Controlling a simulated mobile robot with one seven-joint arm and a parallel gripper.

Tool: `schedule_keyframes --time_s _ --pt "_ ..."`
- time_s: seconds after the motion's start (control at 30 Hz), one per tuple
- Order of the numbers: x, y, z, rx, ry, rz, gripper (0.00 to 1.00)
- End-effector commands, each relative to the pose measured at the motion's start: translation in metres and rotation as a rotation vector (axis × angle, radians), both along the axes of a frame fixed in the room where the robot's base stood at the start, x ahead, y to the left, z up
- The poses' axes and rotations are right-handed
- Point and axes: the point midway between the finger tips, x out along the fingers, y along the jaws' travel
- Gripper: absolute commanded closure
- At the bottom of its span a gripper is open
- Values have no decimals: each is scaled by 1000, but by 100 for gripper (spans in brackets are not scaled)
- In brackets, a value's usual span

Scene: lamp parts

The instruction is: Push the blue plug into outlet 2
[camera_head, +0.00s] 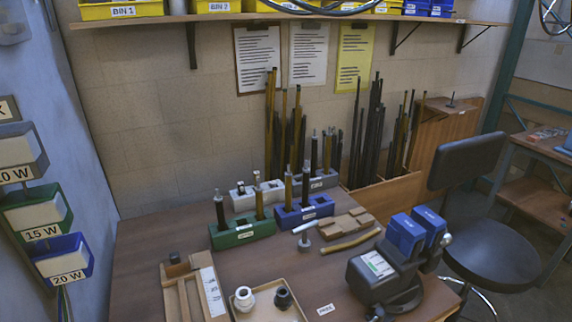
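I cannot make out a blue plug or a numbered outlet in the head view. A dark grey device (378,276) with a pale label stands at the right front of the bench. Two blue blocks (405,235) stand beside or on its back side; I cannot tell what they are. A blue holder block (303,212) with upright rods stands at mid-bench. My gripper is not in view.
A green holder (243,233) and a white holder (243,199) carry rods on the bench (140,262). A front tray (262,288) holds a white and a black fitting. A wooden rack (172,285) is at left. A dark stool (500,240) stands right.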

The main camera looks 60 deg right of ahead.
Motion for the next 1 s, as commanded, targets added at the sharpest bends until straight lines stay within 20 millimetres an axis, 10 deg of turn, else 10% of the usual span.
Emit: schedule_keyframes --time_s 0.37,0.4,0.57,1.0 --pt "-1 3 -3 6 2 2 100" --pt "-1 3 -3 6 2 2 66" --pt "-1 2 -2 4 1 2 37" --pt "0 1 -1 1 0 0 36"
